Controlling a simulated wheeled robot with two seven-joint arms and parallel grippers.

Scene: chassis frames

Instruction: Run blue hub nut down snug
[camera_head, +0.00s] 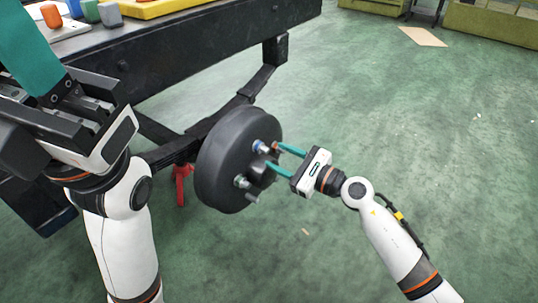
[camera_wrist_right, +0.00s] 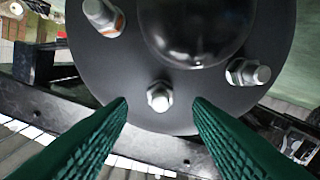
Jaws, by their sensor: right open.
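The round dark hub (camera_head: 222,170) faces right in the head view, with studs and nuts on its face. A nut with a blue tint, the blue hub nut (camera_head: 259,146), sits high on that face. My right gripper (camera_head: 275,157) is open in front of the hub, its teal fingers pointing at the face. In the right wrist view a metallic hex nut (camera_wrist_right: 160,96) sits beyond and between the open fingertips, not gripped; its colour is unclear there. My left gripper (camera_head: 32,50) is at the upper left, away from the hub; its fingertips are cut off.
An orange-marked nut (camera_wrist_right: 108,20) and another metallic nut (camera_wrist_right: 245,72) show on the hub face. A dark workbench (camera_head: 180,55) with coloured blocks stands behind. A red stand (camera_head: 181,183) is below the hub's arm. The green floor at right is mostly clear.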

